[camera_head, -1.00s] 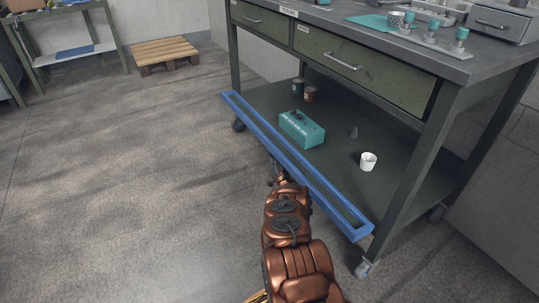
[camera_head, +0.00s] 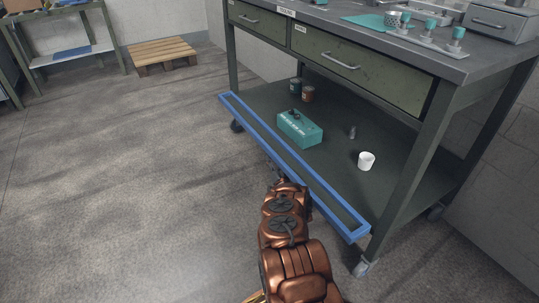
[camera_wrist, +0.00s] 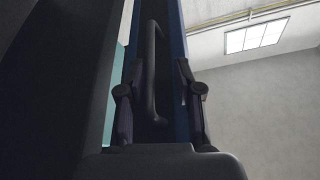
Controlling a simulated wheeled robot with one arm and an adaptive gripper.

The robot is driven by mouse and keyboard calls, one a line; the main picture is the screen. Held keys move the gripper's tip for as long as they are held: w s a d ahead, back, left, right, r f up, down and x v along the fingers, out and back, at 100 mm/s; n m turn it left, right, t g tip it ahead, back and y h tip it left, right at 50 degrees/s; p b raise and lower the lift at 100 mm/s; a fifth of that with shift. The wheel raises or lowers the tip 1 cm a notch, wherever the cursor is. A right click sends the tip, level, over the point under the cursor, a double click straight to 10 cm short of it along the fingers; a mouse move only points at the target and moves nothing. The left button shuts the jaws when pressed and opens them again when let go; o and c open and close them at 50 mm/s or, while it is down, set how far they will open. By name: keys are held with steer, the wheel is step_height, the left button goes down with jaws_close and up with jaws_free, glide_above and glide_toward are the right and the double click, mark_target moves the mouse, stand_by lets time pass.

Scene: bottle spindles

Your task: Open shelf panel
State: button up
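The shelf panel (camera_head: 290,158) is a long blue open frame along the front edge of the workbench's lower shelf, low and tilted outward. My gripper (camera_head: 277,181) is at about the middle of its outer side in the head view; its fingertips are largely hidden there by my arm. In the wrist view my gripper (camera_wrist: 160,85) has its two fingers apart. A dark bar handle (camera_wrist: 151,70) appears between them, with the blue panel edge (camera_wrist: 172,30) behind. I cannot tell whether the fingers touch the handle.
On the lower shelf (camera_head: 335,185) are a teal box (camera_head: 300,128), a white cup (camera_head: 366,161), two small cans (camera_head: 301,90) and a small grey item (camera_head: 352,132). Two drawers (camera_head: 360,72) hang above. The floor (camera_head: 120,180) to the left is clear.

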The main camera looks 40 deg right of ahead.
steer(key=v, duration=0.9)
steer(key=shift+w, duration=0.1)
